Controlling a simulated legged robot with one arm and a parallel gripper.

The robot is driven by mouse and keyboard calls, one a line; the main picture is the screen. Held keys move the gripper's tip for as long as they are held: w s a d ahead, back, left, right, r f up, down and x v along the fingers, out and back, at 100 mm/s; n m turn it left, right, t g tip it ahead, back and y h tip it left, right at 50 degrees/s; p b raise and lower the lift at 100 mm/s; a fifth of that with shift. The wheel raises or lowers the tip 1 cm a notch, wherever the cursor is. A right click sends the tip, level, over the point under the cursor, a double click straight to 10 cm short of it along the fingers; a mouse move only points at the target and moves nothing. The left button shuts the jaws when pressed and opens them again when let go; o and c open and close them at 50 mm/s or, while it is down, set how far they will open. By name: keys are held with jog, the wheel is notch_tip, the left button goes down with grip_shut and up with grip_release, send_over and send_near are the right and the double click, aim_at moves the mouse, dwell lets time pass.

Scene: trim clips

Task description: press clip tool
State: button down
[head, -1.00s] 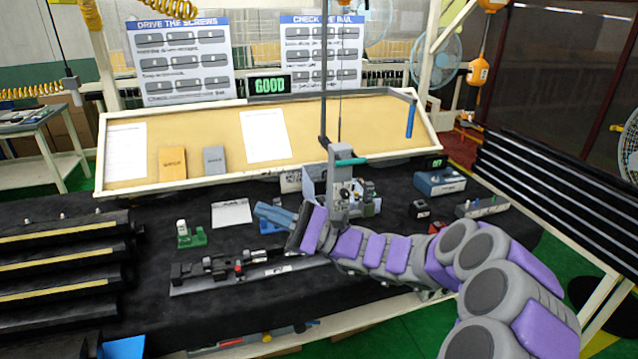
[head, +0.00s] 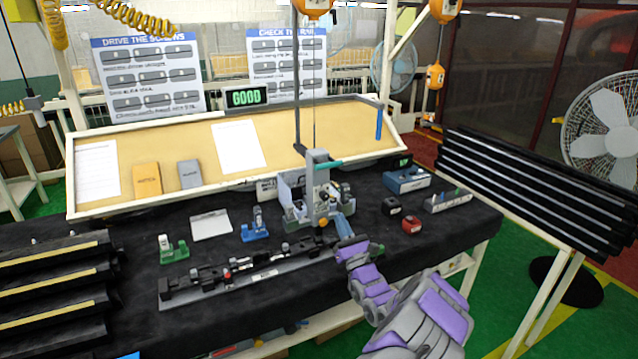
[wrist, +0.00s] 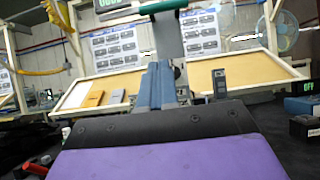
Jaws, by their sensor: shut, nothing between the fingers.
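A grey press-like tool (head: 318,190) with a teal handle (head: 328,163) stands upright on the dark bench, right of middle. I cannot tell for certain whether this is the clip tool. My gripper (head: 343,222) is at the tool's front right, its blue fingers pointing toward it. In the wrist view the fingers (wrist: 156,82) are shut and empty, below the teal handle (wrist: 163,7) and its grey column (wrist: 168,36). Whether the fingers touch the tool cannot be told. A blue holder (head: 255,226) and a green holder (head: 173,250) stand left of the tool.
A long rail assembly (head: 240,279) lies along the bench front. A red-topped piece (head: 411,225), a black block (head: 391,206), a blue box (head: 407,180) and a grey rack (head: 448,202) sit at right. The sloped board (head: 283,120) stands behind. A sign (head: 246,97) reads GOOD.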

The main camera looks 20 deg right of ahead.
jog(key=w+a+r+b, duration=0.1)
jog(key=w+r+b, duration=0.1)
jog(key=w+r, duration=0.7)
jog(key=shift+a+r+b, duration=0.35)
jog(key=shift+b, duration=0.05)
jog(key=shift+d, duration=0.1)
